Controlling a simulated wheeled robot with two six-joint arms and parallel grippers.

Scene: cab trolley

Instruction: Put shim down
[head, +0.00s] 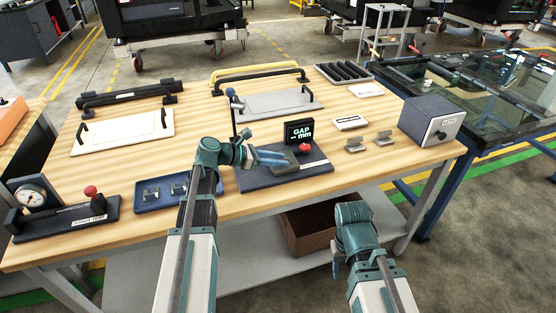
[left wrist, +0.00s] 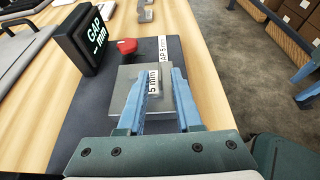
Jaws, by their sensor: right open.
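A grey metal shim (left wrist: 128,80) with a white "5 mm" label shows in the left wrist view, over the dark base of the gap gauge (left wrist: 84,115). My left gripper (left wrist: 160,72) has a finger on each side of the shim's labelled raised part and is shut on it. I cannot tell whether the shim's underside touches the base. In the head view my left gripper (head: 272,158) is low over the gauge base (head: 285,178), and its fingers hide most of the shim. My right gripper (head: 337,267) is open and empty, below the table's front edge.
A "GAP – mm" display (head: 299,131) and a red knob (head: 305,149) stand on the gauge base. Two other metal shims (head: 355,145) lie to its right. A blue tray (head: 160,197) with metal pieces is to its left. A grey box (head: 432,119) stands at the right edge.

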